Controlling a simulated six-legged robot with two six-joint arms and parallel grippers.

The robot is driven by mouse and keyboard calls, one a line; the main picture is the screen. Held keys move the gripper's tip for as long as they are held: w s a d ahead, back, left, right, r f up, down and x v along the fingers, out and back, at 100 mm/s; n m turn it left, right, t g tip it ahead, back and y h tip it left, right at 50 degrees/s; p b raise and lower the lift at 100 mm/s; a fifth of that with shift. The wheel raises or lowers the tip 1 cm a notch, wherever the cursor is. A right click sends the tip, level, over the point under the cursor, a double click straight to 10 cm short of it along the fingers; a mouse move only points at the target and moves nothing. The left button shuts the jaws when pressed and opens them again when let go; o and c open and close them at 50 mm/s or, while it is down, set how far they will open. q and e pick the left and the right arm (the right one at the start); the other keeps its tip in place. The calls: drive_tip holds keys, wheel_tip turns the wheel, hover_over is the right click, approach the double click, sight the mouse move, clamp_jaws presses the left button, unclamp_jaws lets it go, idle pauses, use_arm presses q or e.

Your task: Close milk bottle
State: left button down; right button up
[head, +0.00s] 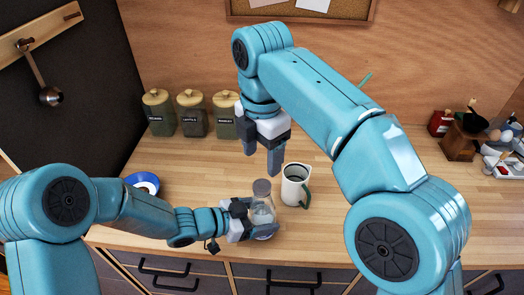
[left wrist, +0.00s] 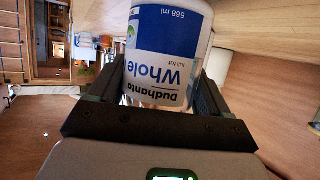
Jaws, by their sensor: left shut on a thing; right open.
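The milk bottle (head: 262,209) stands near the counter's front edge, clear with a grey top. Whether that top is a seated cap is too small to tell. My left gripper (head: 260,221) is shut around the bottle's body from the left. In the left wrist view, the bottle (left wrist: 165,55) fills the space between the fingers (left wrist: 158,95), its blue and white "Whole" label upside down. My right gripper (head: 262,163) points down, open and empty, a little above the bottle top.
A white jug (head: 292,186) with a green handle stands close right of the bottle. A blue bowl (head: 142,182) is at the left. Green canisters (head: 192,113) line the back wall. A wooden grinder (head: 461,138) and other items crowd the right end.

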sight(262, 185)
drive_tip(key=shift+f, duration=4)
